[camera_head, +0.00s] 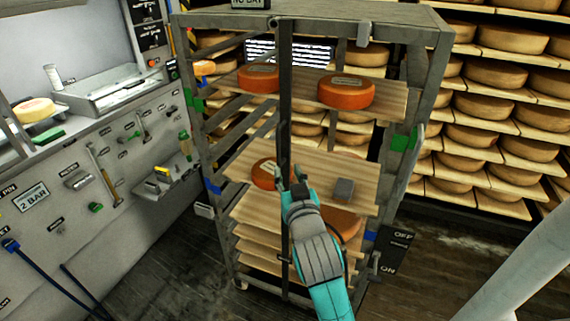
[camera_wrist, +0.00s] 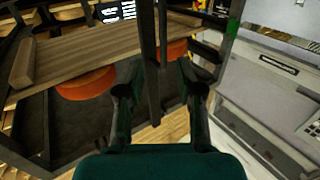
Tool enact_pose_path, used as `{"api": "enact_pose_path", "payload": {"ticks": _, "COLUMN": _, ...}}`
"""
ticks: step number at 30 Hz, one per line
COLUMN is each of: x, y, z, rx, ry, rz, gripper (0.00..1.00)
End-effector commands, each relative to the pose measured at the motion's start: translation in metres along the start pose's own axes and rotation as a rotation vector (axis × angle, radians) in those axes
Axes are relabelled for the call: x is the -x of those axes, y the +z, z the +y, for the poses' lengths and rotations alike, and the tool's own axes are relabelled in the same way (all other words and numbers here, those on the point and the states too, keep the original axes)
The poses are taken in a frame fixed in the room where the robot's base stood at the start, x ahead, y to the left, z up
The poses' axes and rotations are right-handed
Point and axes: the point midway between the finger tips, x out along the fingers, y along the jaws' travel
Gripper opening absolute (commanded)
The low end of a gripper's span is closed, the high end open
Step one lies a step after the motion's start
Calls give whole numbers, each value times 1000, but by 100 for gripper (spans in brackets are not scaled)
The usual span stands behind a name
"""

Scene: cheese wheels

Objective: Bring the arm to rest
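My teal and grey gripper (camera_head: 291,178) is in front of the rack's middle, by a dark upright bar (camera_head: 285,100). In the wrist view my gripper (camera_wrist: 158,92) has its two fingers spread, and the bar (camera_wrist: 147,55) shows in the space between them. I cannot tell whether they touch the bar. No cheese is in the fingers. My arm reaches up to the rack from the bottom of the head view.
The metal rack (camera_head: 437,60) holds wooden boards (camera_head: 310,165) with orange cheese wheels (camera_head: 346,92). A small grey block (camera_head: 344,189) is on the middle board. A tool panel (camera_head: 60,225) stands left. Cheese shelves (camera_head: 500,140) fill the right. Dark floor (camera_head: 180,270) is free left of the rack.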

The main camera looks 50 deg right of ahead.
Motion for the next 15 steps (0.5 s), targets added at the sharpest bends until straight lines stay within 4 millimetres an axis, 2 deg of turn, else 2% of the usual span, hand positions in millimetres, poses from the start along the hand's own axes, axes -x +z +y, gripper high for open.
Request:
{"api": "enact_pose_path", "payload": {"ticks": 6, "x": 13, "y": 0, "z": 0, "rx": 1, "ry": 0, "rz": -1, "gripper": 37}}
{"api": "enact_pose_path", "payload": {"ticks": 15, "x": 13, "y": 0, "z": 0, "rx": 1, "ry": 1, "rz": 0, "gripper": 37}}
